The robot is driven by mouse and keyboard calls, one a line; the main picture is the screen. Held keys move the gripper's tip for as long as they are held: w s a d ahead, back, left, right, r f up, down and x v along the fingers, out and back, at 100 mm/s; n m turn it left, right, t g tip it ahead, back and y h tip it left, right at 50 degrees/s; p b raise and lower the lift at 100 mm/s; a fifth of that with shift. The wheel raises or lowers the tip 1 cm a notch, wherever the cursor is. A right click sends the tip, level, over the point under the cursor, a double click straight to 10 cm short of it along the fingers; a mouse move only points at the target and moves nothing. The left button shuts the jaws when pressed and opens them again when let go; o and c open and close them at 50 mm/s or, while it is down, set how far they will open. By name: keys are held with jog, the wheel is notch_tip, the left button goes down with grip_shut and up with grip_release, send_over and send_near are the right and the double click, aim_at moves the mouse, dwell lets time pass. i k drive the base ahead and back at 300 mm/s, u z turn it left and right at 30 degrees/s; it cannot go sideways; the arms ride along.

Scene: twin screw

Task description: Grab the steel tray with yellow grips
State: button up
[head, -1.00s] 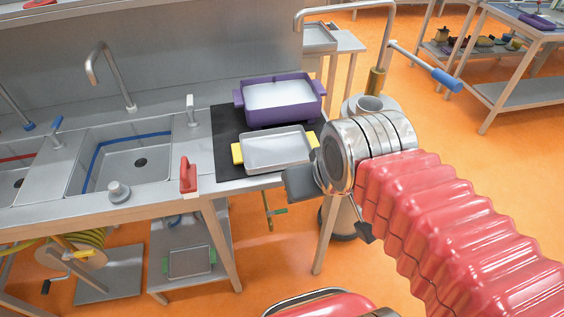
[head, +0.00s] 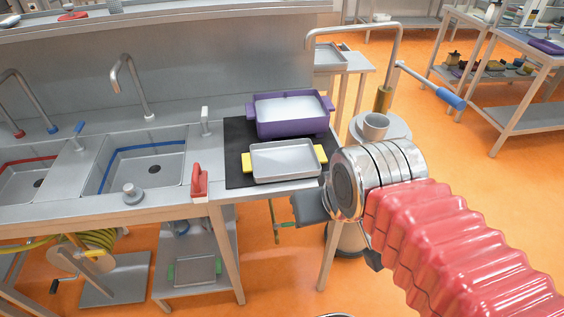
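The steel tray (head: 284,161) with a yellow grip at each end lies on a black mat at the right end of the steel counter. Its left yellow grip (head: 247,162) and right yellow grip (head: 320,153) are both in plain view. My gripper (head: 309,207) shows as a dark grey part at the end of my red-sleeved arm, just off the counter's right front corner. It is apart from the tray, to its lower right. Its fingers are mostly hidden behind the wrist, so I cannot tell how far apart they are.
A purple pan (head: 291,116) with white contents sits right behind the tray on the black mat (head: 236,137). A red-handled object (head: 199,181) stands at the counter's front edge. A tall tap stand with a blue handle (head: 450,99) is right of the counter. Another tray with green grips (head: 195,271) is on the lower shelf.

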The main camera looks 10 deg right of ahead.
aim_at(288, 160)
jog(key=u, duration=3.4)
jog(key=k, duration=0.55)
jog(key=z, duration=0.35)
